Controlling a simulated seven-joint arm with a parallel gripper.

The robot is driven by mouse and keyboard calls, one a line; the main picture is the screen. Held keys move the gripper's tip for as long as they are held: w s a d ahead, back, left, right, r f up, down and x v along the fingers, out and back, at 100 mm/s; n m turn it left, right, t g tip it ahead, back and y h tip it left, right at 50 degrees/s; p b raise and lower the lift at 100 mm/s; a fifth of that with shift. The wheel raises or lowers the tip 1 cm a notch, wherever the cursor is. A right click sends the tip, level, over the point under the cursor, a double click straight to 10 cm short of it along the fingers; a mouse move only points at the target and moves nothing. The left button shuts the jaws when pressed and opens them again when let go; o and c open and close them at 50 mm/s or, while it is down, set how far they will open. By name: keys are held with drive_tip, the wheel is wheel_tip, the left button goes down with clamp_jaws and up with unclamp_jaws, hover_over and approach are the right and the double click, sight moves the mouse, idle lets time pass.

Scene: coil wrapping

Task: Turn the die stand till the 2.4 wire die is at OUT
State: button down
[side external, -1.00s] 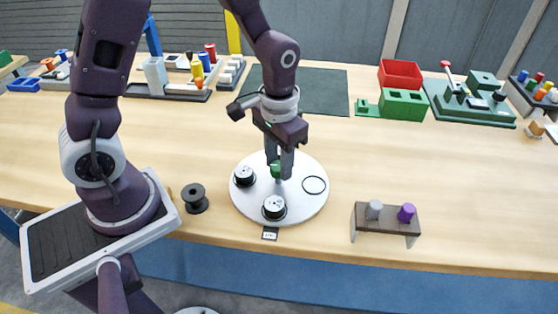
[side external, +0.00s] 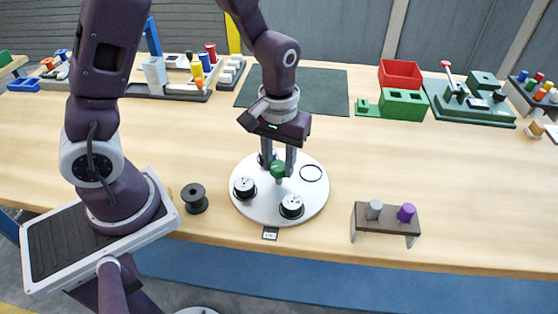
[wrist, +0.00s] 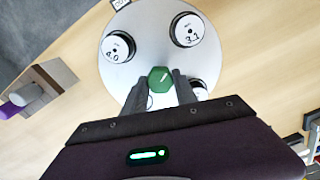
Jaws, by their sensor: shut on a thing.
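The die stand (side external: 262,210) is a round white disc with a green knob (side external: 278,171) at its centre. My gripper (wrist: 160,84) is shut on the knob, one finger on each side. The die marked 4.0 (wrist: 117,46) and the die marked 3.1 (wrist: 187,29) are the two nearest the small label plate (side external: 270,233) at the disc's front edge; the plate lies between them. A third die (wrist: 200,90) is partly hidden by a finger, and its number cannot be read.
A black spool (side external: 194,198) stands left of the disc. A small brown stand (side external: 385,220) with a grey and a purple piece is at the right. Green blocks and a red bin (side external: 400,74) sit farther back.

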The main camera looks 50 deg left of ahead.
drive_tip(key=shift+n, duration=15.1)
